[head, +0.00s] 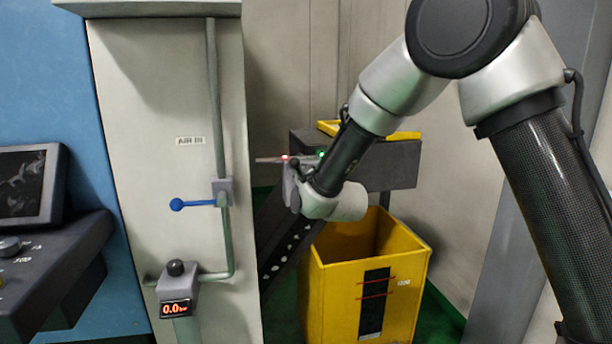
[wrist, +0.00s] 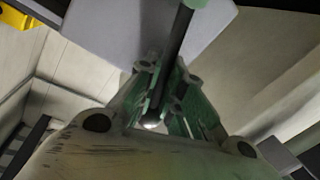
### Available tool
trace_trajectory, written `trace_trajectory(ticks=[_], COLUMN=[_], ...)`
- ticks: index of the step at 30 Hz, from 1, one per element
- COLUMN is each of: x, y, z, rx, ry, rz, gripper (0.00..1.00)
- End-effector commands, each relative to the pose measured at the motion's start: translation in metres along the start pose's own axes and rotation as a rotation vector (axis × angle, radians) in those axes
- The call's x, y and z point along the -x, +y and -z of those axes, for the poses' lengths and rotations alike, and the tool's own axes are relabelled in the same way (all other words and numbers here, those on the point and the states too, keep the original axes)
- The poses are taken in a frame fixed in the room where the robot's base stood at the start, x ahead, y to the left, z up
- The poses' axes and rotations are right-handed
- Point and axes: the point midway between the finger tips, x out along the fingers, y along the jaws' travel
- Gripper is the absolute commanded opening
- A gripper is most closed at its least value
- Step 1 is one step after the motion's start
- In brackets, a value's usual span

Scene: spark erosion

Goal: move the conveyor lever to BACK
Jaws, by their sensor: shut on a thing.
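The conveyor lever is a dark rod (wrist: 177,45) in the wrist view. It runs down from the top edge to between the fingers, with a shiny rounded end low between them. My gripper (wrist: 165,105), with greenish finger pads, is shut around this rod. In the head view my arm's wrist is in front of the dark conveyor box (head: 392,163), and my gripper is mostly hidden there. A small red light and a green light show beside the wrist. I cannot read any lever position label.
A yellow bin (head: 335,290) stands below the conveyor. To the left is a pale cabinet (head: 160,110) with a pipe, a blue-handled valve (head: 190,204) and a gauge (head: 176,308) reading 0.0. A control panel (head: 45,240) is at the far left.

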Motion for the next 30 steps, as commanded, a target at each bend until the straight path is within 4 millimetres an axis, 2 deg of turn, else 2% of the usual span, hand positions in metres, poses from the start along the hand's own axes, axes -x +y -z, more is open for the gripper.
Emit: trace_trajectory(ticks=[12, 28, 29, 30], x=[-0.003, -0.003, -0.003, -0.003], y=[-0.015, -0.018, -0.018, -0.018], z=[-0.002, -0.003, -0.003, -0.003], rx=[0.187, 0.214, 0.214, 0.214], ry=[-0.038, -0.044, -0.044, -0.044], rz=[0.001, 0.003, 0.003, 0.003], gripper=[0.00, 0.00, 0.15, 0.22])
